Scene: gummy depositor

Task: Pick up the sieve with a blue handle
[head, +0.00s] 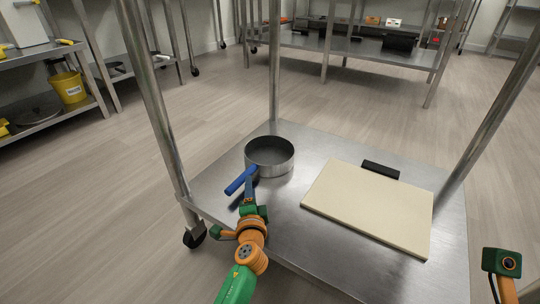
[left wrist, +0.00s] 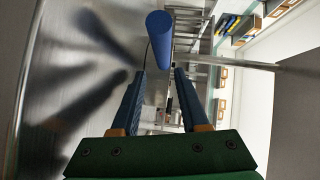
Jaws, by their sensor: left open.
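The sieve (head: 269,155) is a round grey metal pan with a blue handle (head: 240,180). It stands on the lower steel shelf, and the handle sticks out toward the front left. My left gripper (head: 250,186) is open at the handle, low over the shelf. In the left wrist view the blue handle (left wrist: 160,40) shows end-on just beyond the gap between the two open fingers (left wrist: 161,75). I cannot tell whether the fingers touch it. The sieve's pan is not clear in that view. Only part of my right arm shows at the lower right of the head view; its fingers are out of sight.
A cream board (head: 370,207) lies on the steel shelf (head: 225,185) right of the sieve, with a black block (head: 381,170) behind it. Metal posts (head: 155,95) rise at the shelf's corners. A yellow bucket (head: 69,87) stands on a rack at the left. The floor between is clear.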

